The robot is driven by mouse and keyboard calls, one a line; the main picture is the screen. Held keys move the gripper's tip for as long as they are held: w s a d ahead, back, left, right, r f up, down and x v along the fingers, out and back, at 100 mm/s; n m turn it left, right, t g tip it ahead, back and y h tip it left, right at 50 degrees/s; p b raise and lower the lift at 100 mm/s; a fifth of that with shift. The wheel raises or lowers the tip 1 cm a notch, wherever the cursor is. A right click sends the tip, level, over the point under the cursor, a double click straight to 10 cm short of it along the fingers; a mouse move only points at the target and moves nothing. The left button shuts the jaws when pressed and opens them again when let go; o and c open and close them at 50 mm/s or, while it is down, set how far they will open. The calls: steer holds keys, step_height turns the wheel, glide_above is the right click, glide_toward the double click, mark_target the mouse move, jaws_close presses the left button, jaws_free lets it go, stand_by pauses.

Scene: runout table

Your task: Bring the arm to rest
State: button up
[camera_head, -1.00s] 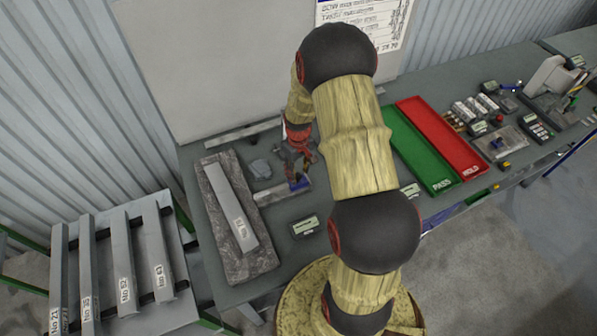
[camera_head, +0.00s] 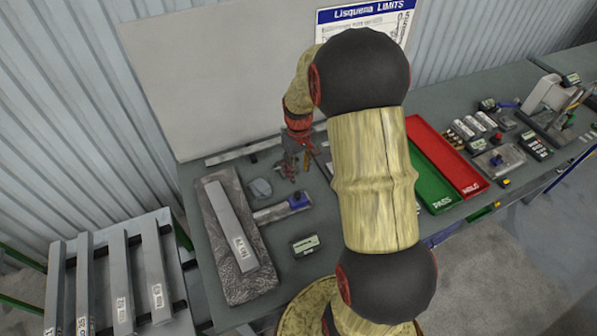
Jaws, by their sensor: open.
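My gripper (camera_head: 291,170) is open and empty above the table (camera_head: 218,302), pointing down near the back, behind a grey bar tool with a blue block (camera_head: 283,207). It looks apart from that tool. My arm arches over the middle of the table and hides part of it. A grey bar with a label (camera_head: 231,225) lies on a dark stone slab (camera_head: 246,287) to the left of the gripper.
A green PASS tray (camera_head: 432,188) and a red HOLD tray (camera_head: 446,158) are right of my arm. Labelled bars (camera_head: 122,275) lie on a rack at left.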

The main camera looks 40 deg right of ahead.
stand_by(0.4)
steer(key=s+a+r+t+b, duration=0.2)
steer(key=s+a+r+b, duration=0.2)
steer(key=s+a+b, duration=0.4)
steer(key=s+a+r+t+b, duration=0.3)
steer(key=s+a+b, duration=0.6)
steer(key=a, duration=0.6)
steer(key=shift+s+r+t, duration=0.3)
steer(key=shift+r, duration=0.4)
